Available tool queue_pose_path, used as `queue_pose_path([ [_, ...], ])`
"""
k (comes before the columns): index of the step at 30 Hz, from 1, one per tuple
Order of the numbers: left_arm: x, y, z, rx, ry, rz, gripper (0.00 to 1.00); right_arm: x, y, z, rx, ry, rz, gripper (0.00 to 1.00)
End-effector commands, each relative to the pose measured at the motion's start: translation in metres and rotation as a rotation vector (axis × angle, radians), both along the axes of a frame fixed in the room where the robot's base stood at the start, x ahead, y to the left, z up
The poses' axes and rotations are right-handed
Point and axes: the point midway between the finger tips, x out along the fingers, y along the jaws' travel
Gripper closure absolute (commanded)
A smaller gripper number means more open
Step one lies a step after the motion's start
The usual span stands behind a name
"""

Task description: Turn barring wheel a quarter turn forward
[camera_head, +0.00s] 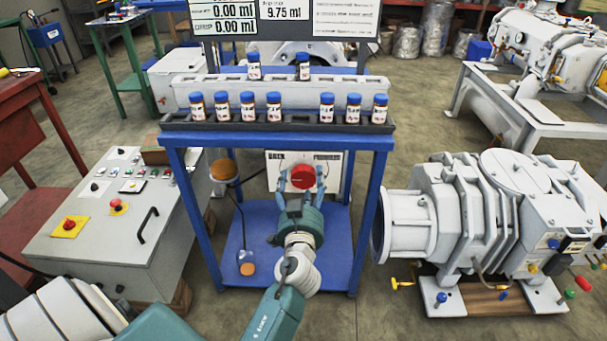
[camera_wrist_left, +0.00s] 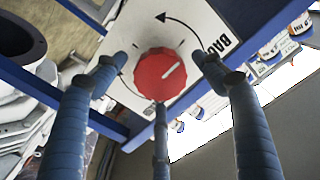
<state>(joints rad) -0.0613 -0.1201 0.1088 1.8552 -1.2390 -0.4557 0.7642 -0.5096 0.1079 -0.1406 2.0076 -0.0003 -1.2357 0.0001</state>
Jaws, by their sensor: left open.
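The barring wheel is a red ridged knob (camera_head: 303,176) on a white panel (camera_head: 275,162) inside the blue frame. In the left wrist view the knob (camera_wrist_left: 162,74) carries a white line slanting to the upper right, and curved black arrows are printed beside it. My left gripper (camera_head: 302,186) is open in front of the knob. In the left wrist view its blue fingers (camera_wrist_left: 161,72) are spread around the knob, with visible gaps at the left and right fingertips. Whether the lower finger touches the knob I cannot tell. My right gripper is not in view.
A blue frame (camera_head: 372,200) surrounds the panel, with a shelf of several small bottles (camera_head: 248,106) above. A grey control box (camera_head: 110,215) stands left and a white pump (camera_head: 480,215) right. A flask (camera_head: 246,262) stands on the blue base left of my arm.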

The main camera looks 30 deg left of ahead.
Motion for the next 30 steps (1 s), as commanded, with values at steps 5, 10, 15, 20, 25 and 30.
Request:
queue_pose_path([
  [5, -0.0006, -0.0005, -0.0003, 0.000, 0.001, 0.000, 0.30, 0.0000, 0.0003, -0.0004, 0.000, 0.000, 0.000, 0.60],
  [10, -0.0006, -0.0004, -0.0002, 0.000, 0.001, 0.001, 0.38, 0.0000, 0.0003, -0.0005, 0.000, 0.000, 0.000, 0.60],
  [15, -0.0005, -0.0004, 0.0000, 0.000, 0.000, 0.001, 0.72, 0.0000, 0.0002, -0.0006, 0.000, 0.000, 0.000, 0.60],
  [20, -0.0003, -0.0005, 0.0005, 0.001, 0.000, 0.000, 0.75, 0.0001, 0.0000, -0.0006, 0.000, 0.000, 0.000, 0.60],
  [25, 0.0000, -0.0007, 0.0011, 0.016, 0.008, -0.001, 0.75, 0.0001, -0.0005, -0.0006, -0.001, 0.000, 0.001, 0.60],
  [30, 0.0002, -0.0008, 0.0017, 0.069, 0.037, -0.001, 0.75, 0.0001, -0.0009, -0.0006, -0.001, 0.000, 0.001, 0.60],
])
